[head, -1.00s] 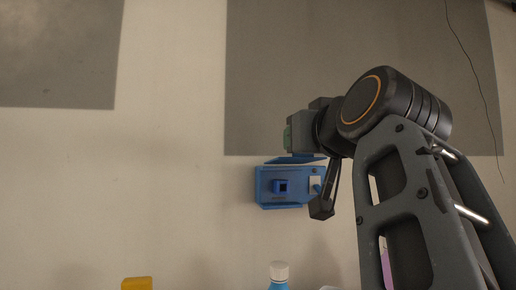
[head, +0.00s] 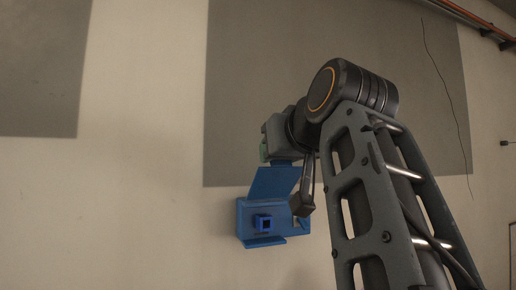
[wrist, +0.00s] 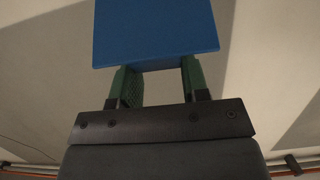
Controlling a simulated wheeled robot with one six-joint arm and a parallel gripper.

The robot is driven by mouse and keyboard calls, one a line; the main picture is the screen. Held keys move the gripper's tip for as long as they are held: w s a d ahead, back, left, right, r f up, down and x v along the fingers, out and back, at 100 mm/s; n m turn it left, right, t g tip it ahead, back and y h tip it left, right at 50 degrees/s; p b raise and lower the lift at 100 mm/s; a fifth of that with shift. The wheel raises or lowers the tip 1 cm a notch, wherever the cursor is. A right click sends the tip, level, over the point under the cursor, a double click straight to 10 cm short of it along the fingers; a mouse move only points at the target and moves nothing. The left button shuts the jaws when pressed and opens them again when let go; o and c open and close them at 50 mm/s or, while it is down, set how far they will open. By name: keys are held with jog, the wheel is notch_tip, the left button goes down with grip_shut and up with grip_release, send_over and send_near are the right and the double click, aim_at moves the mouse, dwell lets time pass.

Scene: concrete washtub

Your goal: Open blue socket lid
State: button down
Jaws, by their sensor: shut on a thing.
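The blue socket box (head: 246,212) is mounted on the pale wall in the head view. Its front shows, with a dark-centred square socket (head: 263,223) in the middle. The blue lid (head: 272,181) is hinged up from the top edge of the box, and its broad face shows. My gripper (head: 270,150) is at the lid's upper edge, away from the box. In the wrist view the lid (wrist: 155,30) fills the top middle, its near edge between the green fingers of my gripper (wrist: 157,72). The gripper is shut on the lid; the exact contact is partly hidden.
A thin dark cable (head: 440,90) hangs at the right, and an orange pipe (head: 470,18) runs along the upper right. The wall left of the box is clear.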

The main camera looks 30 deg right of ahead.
jog(key=shift+w+d+f+g, duration=0.1)
jog(key=shift+w+f+g, duration=0.15)
jog(key=shift+g, duration=0.05)
jog(key=c, duration=1)
grip_release()
jog(key=shift+o, duration=1.1)
jog(key=shift+w, duration=0.2)
jog(key=shift+o, duration=0.9)
jog(key=shift+s+r, duration=0.1)
jog(key=shift+s, duration=0.05)
